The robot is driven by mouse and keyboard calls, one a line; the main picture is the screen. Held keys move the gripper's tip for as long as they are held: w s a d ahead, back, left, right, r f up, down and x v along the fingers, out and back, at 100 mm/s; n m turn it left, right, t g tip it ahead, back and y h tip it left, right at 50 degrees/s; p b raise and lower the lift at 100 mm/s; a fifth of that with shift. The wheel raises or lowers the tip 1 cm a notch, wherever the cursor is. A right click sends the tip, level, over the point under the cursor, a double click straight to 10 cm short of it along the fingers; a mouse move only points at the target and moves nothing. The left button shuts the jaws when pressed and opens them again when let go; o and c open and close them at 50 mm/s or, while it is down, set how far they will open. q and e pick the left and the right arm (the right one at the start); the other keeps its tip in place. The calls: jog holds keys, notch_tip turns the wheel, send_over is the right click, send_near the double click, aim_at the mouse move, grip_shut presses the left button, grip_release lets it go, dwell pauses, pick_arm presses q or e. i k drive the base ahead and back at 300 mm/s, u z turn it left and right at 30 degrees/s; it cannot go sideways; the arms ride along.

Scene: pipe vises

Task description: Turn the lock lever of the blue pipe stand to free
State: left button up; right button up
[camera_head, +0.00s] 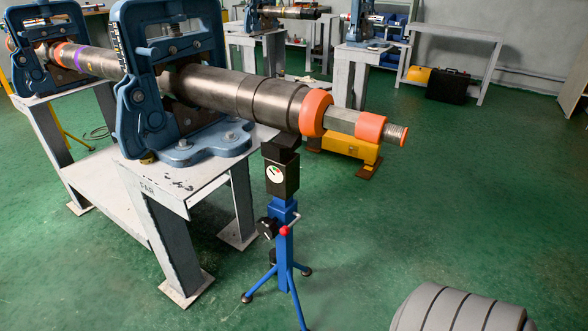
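The blue pipe stand (284,252) stands on its tripod legs on the green floor, near the middle of the view. Its black head sits right under the pipe (235,93), close behind the orange collar (314,112). A lock lever (291,223), a thin silver rod with a red ball end, sits on the column and slants from upper right to lower left. A black knob (266,228) sticks out to its left. A round dial (274,173) with red and green marks is on the black block above.
A blue pipe vise (170,80) on a grey steel table (165,185) holds the pipe, left of the stand. A second vise (32,55) is farther left. A yellow block (350,153) lies behind the stand.

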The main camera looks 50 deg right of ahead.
aim_at(285, 230)
jog(key=z, duration=0.75)
jog(key=i, duration=0.7)
jog(key=z, duration=0.85)
